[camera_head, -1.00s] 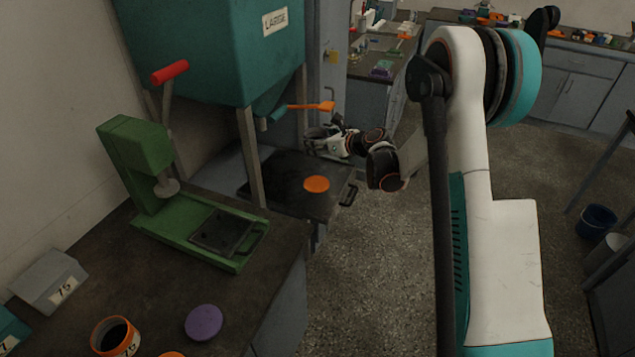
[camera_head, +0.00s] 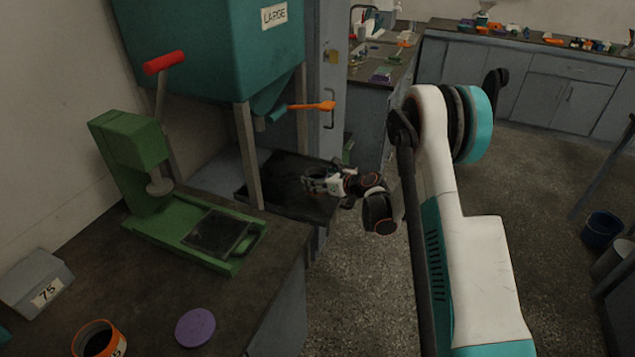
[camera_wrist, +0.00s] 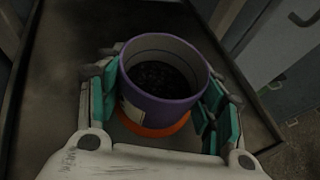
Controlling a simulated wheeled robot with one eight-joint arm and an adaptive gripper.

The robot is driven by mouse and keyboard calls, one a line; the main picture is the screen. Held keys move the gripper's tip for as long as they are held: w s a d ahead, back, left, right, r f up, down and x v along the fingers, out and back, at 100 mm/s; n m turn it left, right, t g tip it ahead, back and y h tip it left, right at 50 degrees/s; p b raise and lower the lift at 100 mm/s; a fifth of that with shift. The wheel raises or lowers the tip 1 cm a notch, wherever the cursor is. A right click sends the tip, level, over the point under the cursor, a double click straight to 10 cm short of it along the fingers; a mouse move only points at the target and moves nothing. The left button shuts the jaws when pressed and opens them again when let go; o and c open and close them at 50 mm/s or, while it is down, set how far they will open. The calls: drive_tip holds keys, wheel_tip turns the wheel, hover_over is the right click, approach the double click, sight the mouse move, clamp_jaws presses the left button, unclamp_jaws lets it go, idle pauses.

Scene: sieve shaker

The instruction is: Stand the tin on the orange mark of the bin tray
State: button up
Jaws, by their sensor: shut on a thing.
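The tin (camera_wrist: 165,95) is purple, open at the top, with dark contents and a pale label. In the wrist view it looks upright between the fingers of my gripper (camera_wrist: 160,103), which is shut on it. The orange mark (camera_wrist: 150,129) shows just under the tin's near side, partly covered by it. I cannot tell whether the tin's base touches it. The bin tray (camera_wrist: 55,70) is dark and lies around them. In the head view my gripper (camera_head: 312,183) is low over the bin tray (camera_head: 285,205), hiding the mark; the tin is not clear there.
A teal hopper marked LARGE (camera_head: 210,50) stands on legs over the tray, with an orange lever (camera_head: 312,106) above my gripper. A green press (camera_head: 135,165), a purple disc (camera_head: 195,327) and an orange tin (camera_head: 98,340) are on the near bench.

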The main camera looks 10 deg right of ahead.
drive_tip(key=shift+f, duration=0.1)
drive_tip(key=o, duration=1.1)
drive_tip(key=shift+s+d+r, duration=0.1)
drive_tip(key=shift+s+r, duration=0.1)
drive_tip(key=shift+r, duration=0.1)
drive_tip(key=p+v, duration=0.4)
drive_tip(key=v, duration=0.7)
drive_tip(key=shift+s+d, duration=0.1)
drive_tip(key=shift+s, duration=0.15)
